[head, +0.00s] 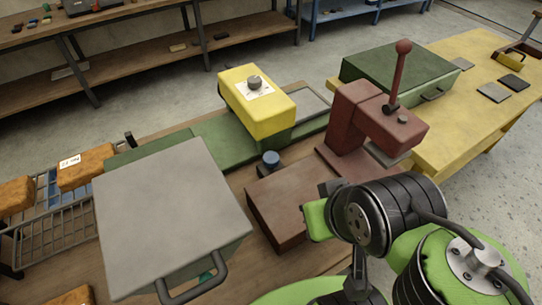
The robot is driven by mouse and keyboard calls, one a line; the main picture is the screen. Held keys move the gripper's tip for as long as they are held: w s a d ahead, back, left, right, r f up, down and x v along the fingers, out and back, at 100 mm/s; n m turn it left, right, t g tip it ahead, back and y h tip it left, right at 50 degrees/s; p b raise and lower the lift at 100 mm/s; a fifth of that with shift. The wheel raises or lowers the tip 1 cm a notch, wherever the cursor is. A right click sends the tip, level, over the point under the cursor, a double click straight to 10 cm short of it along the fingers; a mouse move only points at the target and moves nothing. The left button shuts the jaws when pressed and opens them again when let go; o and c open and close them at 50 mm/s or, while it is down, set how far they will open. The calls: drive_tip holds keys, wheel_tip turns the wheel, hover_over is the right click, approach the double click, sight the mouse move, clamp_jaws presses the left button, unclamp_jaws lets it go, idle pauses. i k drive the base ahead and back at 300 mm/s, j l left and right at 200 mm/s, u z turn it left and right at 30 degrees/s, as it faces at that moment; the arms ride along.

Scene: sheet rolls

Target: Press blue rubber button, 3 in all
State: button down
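The blue rubber button (271,158) is a small round cap on a low dark base on the wooden bench. It stands between the yellow-topped machine and the red-brown press. My gripper (318,207) seems to be at the left end of my black and green arm, over the red-brown base, right of and nearer than the button. A clear gap shows between it and the button. Its fingers are not clearly seen, so I cannot tell whether it is open or shut. Nothing is seen touching the button.
A grey-lidded box (170,205) stands close left of the button. The yellow machine (257,98) is behind it. The red-brown press (365,118) with its upright lever stands to the right. A wire rack (50,228) is at far left, a yellow table (470,105) at right.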

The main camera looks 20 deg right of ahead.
sight(271, 159)
drive_tip(key=l+u, duration=0.15)
drive_tip(key=u, duration=0.25)
drive_tip(key=l+u, duration=0.1)
drive_tip(key=u, duration=0.35)
drive_tip(key=k+l+u, duration=0.1)
drive_tip(key=u, duration=0.3)
drive_tip(key=l+u, duration=0.1)
drive_tip(key=u, duration=0.35)
drive_tip(key=k+u, duration=0.15)
drive_tip(key=u, duration=0.25)
